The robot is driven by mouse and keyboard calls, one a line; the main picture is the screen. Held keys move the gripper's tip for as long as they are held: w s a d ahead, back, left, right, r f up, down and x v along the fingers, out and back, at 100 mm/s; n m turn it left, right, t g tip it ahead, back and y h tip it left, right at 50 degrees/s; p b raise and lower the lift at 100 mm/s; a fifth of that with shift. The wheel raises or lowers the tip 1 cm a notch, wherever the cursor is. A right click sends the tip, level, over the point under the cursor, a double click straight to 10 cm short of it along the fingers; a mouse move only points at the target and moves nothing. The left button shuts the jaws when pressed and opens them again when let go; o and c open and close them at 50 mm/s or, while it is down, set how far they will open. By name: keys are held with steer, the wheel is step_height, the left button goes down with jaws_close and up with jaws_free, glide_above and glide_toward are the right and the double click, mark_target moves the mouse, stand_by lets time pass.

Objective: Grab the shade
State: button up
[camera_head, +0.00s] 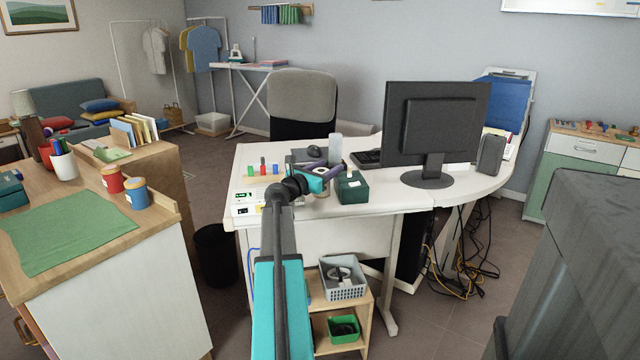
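A pale beige lampshade-like shape (22,103) shows at the far left edge, above a dark brown body behind the wooden counter. It is small in the view, and I cannot tell whether it is a separate piece. My gripper (338,171) is at the end of my teal and dark grey arm, over the front of the white desk (410,199). It is far to the right of the shade and beside a dark green box (352,188). The fingers are small and partly hidden by my wrist, so I cannot tell whether they are open or hold anything.
A wooden counter (160,190) with a green mat (65,238), paint-like cans and a pen cup (63,162) stands at left. A monitor (435,125) and office chair (302,98) are at the desk. Cables hang below it. A black bin (215,255) stands on the floor.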

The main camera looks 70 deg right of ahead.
steer(key=c, duration=0.6)
steer(key=shift+o, duration=0.2)
step_height(320, 180, up, 18)
steer(key=p, duration=0.5)
